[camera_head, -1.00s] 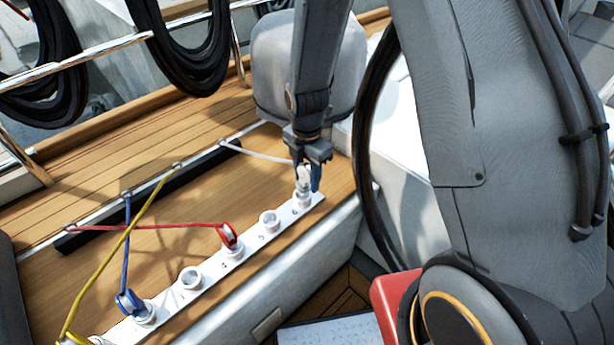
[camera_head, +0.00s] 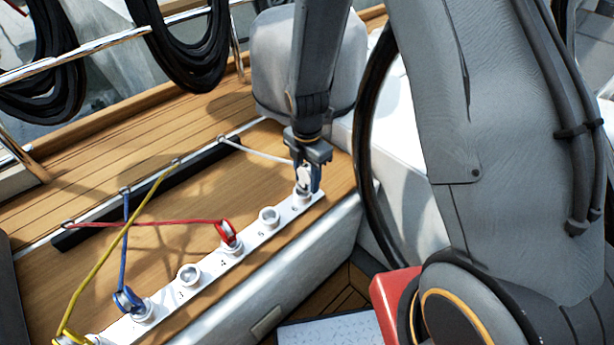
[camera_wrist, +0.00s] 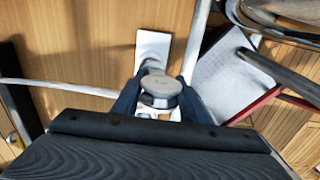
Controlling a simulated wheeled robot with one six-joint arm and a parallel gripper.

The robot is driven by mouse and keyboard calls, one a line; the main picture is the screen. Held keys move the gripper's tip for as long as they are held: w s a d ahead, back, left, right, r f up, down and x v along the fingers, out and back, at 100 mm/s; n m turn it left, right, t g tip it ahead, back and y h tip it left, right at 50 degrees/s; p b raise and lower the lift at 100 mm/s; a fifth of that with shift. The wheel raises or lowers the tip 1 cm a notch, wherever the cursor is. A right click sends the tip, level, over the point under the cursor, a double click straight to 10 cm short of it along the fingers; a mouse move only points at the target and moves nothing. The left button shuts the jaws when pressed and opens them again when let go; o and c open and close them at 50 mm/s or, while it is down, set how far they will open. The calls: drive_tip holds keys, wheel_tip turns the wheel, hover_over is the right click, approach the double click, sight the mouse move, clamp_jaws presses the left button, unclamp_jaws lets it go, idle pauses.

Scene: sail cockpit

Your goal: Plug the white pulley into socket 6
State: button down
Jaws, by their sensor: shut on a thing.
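The white pulley (camera_head: 304,174) is between the fingers of my gripper (camera_head: 308,186), at the far right end of the white socket strip (camera_head: 257,240). It sits upright at the end socket, socket 6 (camera_head: 302,196). Its lower end meets the socket's top; how deep it sits is hidden. In the wrist view my gripper (camera_wrist: 159,102) is shut on the pulley's round grey-white head (camera_wrist: 161,88), and the strip's end (camera_wrist: 153,46) shows beyond it. A white line (camera_head: 262,152) runs from the pulley to the rail at the left.
A red pulley (camera_head: 230,234) and a blue pulley (camera_head: 127,300) stand in other sockets. A yellow line (camera_head: 112,255) crosses the blue and red lines. Empty sockets show at 5 (camera_head: 269,218) and 3 (camera_head: 189,275). A grey cushion (camera_head: 300,65) stands behind the gripper.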

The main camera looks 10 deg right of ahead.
sight(307, 167)
drive_tip(key=shift+f+b, duration=0.6)
drive_tip(key=shift+f, duration=0.55)
drive_tip(key=c, duration=1)
unclamp_jaws()
drive_tip(key=shift+r+b, duration=0.4)
drive_tip(key=shift+r, duration=3.45)
